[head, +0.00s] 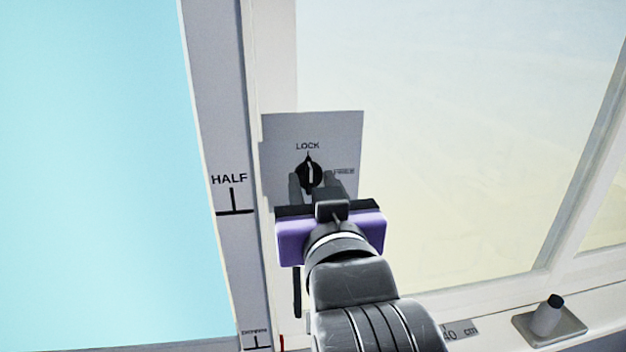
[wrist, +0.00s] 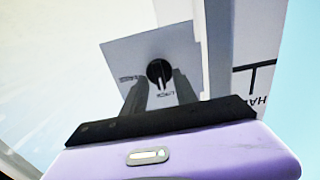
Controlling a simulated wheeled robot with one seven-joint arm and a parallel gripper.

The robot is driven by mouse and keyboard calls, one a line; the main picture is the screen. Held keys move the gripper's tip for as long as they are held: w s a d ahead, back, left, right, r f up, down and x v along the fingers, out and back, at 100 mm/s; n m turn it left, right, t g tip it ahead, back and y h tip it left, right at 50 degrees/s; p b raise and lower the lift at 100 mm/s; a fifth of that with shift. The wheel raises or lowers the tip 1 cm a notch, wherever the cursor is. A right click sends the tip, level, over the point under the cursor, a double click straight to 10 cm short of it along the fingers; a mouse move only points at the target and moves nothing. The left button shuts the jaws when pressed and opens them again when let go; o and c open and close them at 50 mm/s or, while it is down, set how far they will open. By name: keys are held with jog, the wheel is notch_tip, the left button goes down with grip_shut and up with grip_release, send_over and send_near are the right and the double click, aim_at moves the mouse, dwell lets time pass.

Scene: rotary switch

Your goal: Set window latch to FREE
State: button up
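The window latch is a round black knob (head: 308,172) with a white pointer line, on a pale grey plate (head: 284,130). The pointer stands upright, toward the LOCK label (head: 307,146). The FREE label (head: 344,171) is to the right of the knob. In the wrist view the knob (wrist: 159,72) shows upside down, its pointer toward LOCK. My gripper (head: 311,178) is open, with one dark finger on each side of the knob's lower part. The wrist view also shows the spread fingers (wrist: 160,82); I cannot tell whether they touch the knob.
A post with a HALF mark (head: 230,180) stands left of the plate. The glass pane (head: 440,130) is to the right.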

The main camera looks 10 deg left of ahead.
jog(key=shift+w, duration=0.25)
jog(key=shift+c, duration=0.2)
grip_shut()
